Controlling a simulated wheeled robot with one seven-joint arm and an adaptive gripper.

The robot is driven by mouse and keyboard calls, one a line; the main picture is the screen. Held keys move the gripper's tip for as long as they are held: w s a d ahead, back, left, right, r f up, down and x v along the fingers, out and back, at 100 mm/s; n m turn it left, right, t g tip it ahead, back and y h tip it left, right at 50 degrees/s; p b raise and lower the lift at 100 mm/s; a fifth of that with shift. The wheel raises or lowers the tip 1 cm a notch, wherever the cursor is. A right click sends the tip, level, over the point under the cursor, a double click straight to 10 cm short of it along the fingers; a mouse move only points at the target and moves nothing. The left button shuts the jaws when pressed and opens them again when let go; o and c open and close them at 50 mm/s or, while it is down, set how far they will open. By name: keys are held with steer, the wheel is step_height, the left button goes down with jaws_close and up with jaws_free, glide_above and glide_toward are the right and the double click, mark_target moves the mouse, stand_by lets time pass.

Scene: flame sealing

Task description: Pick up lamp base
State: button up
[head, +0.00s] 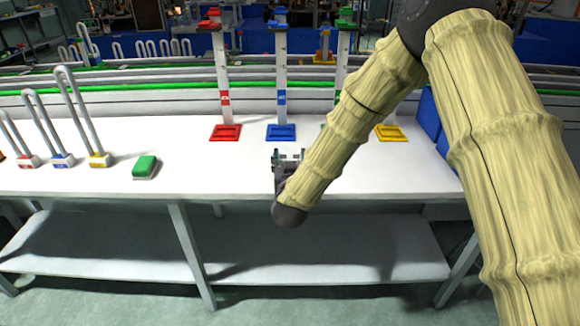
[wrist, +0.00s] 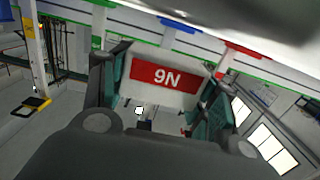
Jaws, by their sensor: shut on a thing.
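My gripper (wrist: 164,90) is shut on a white block with a red label (wrist: 162,77), which I take to be a lamp base. In the wrist view the block sits between the two green-padded fingers, and its lettering looks upside down. In the head view my gripper (head: 288,158) is over the front part of the white table, and I cannot make out the held block there. A separate green-topped block (head: 145,166) lies on the table to the left of my gripper.
U-shaped tubes on red (head: 28,161), blue (head: 63,160) and yellow (head: 99,160) bases stand at the left. Tall stands with red (head: 225,132) and blue (head: 281,132) feet rise behind my gripper. A yellow foot (head: 391,132) is right. The white table (head: 215,175) is clear front-left of my gripper.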

steer(key=s+a+r, duration=0.2)
steer(key=s+a, duration=0.2)
steer(key=s, duration=1)
steer(key=s+d+f+p, duration=0.1)
steer(key=d+f+p, duration=0.2)
steer(key=d, duration=0.8)
steer(key=s+d+f+p, duration=0.2)
steer(key=d+f+p, duration=0.2)
steer(key=d, duration=0.6)
steer(key=shift+d+p, duration=0.4)
steer(key=shift+p, duration=0.45)
